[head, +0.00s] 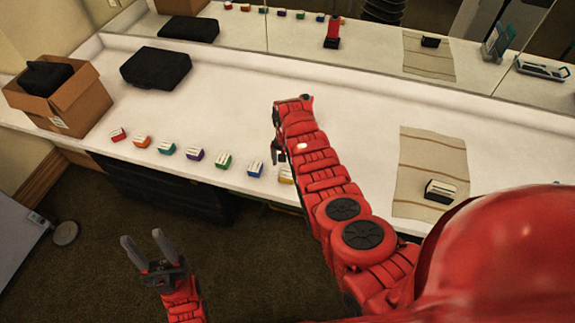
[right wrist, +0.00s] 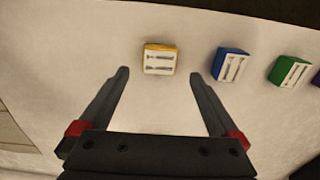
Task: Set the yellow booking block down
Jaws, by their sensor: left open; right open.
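The yellow booking block (right wrist: 159,59) sits on the white counter in the right wrist view, its pale face with dark marks showing. In the head view the yellow block (head: 286,175) is partly hidden by my right arm. My right gripper (right wrist: 158,75) is open and empty, its fingertips to either side of the yellow block and a little short of it in the picture, not touching it. It also shows in the head view (head: 277,151), largely covered by my arm. My left gripper (head: 142,237) is open and empty over the floor in front of the counter.
A row of coloured blocks runs left along the counter's front edge, including a blue block (head: 255,169) and a green block (head: 223,161). A black block (head: 440,190) stands on a striped cloth (head: 430,155) at right. A cardboard box (head: 75,108) and black case (head: 157,67) stand left.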

